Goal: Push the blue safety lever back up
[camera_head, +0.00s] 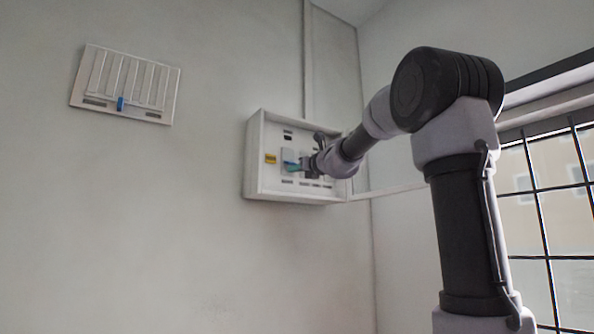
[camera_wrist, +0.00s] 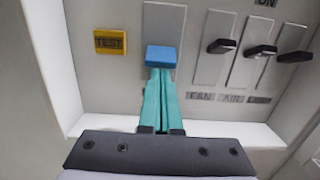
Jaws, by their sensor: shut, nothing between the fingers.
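The blue safety lever (camera_wrist: 161,56) sits on the lower part of a pale upright plate (camera_wrist: 170,22) in the wrist view. My gripper (camera_head: 293,168) also shows small in the head view, reaching into the box from the right. The fingers hide the plate's bottom.
A yellow TEST button (camera_wrist: 110,42) is left of the lever. Several black switches, such as the FAN switch (camera_wrist: 221,46), stand to the right. The box's side wall (camera_wrist: 52,60) and bottom ledge (camera_wrist: 65,125) are close. A slatted panel (camera_head: 125,85) hangs left on the wall.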

